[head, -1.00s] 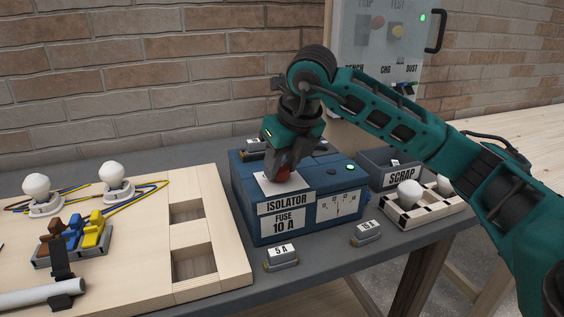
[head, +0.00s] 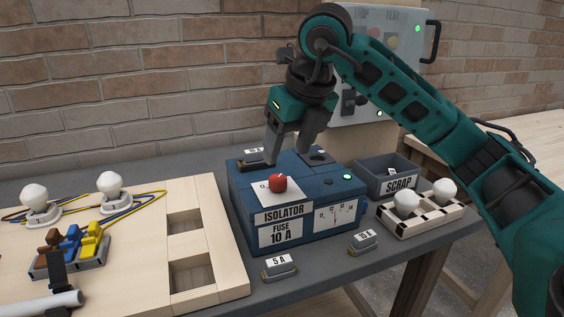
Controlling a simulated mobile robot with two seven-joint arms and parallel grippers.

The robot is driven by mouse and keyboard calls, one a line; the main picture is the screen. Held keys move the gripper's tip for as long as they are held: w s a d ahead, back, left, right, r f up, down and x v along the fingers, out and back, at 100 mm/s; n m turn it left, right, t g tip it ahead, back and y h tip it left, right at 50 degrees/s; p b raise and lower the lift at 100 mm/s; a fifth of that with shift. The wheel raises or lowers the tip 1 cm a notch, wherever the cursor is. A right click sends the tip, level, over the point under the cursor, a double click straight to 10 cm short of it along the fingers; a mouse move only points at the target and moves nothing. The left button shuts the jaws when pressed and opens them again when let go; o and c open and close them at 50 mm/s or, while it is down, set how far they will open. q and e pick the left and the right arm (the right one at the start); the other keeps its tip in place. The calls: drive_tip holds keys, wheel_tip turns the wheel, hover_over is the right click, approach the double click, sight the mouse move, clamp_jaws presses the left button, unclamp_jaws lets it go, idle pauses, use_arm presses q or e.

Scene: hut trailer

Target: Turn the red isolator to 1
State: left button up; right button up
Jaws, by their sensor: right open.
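The red isolator knob (head: 277,183) sits on a white plate (head: 262,192) on top of the blue box labelled ISOLATOR (head: 240,205). A "0" mark shows on the plate left of the knob; I cannot make out a "1" mark or which way the knob points. My right gripper (head: 288,153) is open and empty, fingers pointing down, above and behind the knob and apart from it.
A 5 A fuse (head: 279,267) and another fuse (head: 363,241) lie in front. A SCRAP bin (head: 385,171) and checkered bulb holder (head: 420,223) stand right; a wooden board (head: 130,270) lies left.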

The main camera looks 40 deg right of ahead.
use_arm(q)
drive_tip(key=shift+s+a+f, duration=0.15)
drive_tip(key=shift+s+a, duration=0.1)
drive_tip(key=shift+a, duration=0.1)
use_arm(e)
drive_tip(key=v, duration=0.5)
drive_tip(key=shift+r, duration=0.2)
